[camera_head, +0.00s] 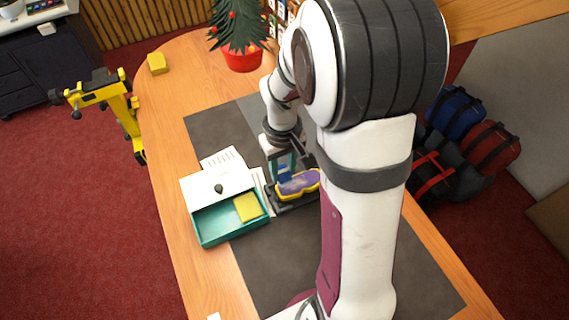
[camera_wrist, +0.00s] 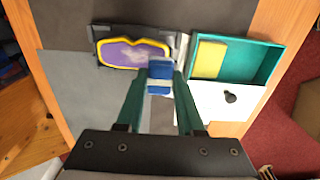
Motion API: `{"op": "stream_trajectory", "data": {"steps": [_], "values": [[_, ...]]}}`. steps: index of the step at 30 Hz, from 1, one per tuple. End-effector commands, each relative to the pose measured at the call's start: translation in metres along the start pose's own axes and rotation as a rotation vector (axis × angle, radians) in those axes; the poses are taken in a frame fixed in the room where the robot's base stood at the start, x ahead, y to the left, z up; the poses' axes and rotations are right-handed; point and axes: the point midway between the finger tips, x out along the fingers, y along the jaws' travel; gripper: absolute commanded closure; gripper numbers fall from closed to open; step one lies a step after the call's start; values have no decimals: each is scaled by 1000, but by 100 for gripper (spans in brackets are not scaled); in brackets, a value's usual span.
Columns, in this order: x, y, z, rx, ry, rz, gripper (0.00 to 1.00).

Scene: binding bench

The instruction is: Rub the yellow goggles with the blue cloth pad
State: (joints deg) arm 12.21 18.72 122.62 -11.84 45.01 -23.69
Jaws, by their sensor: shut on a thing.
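The yellow goggles (camera_head: 300,183) with a purple lens lie on a dark stand on the mat; they also show in the wrist view (camera_wrist: 132,53), with pale smudges on the lens. My gripper (camera_head: 282,168) is shut on the blue cloth pad (camera_wrist: 160,75), which sits between the green fingertips. The pad also shows in the head view (camera_head: 284,172), partly hidden by the fingers. In the wrist view the pad appears at the lower right edge of the goggles. I cannot tell whether it touches them.
A teal box (camera_head: 203,229) with a white cover and a yellow block (camera_head: 248,207) inside stands beside the goggles. A small potted tree (camera_head: 240,58) stands at the back. A yellow sponge-like block (camera_head: 157,63) lies at the far left. The front of the dark mat (camera_head: 280,260) is clear.

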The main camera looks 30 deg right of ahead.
Motion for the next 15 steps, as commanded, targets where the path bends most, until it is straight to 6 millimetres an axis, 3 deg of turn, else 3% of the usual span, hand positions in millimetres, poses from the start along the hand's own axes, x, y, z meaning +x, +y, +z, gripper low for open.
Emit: {"op": "stream_trajectory", "data": {"steps": [15], "values": [[47, 0, 0, 0, -2, 0, 100]]}}
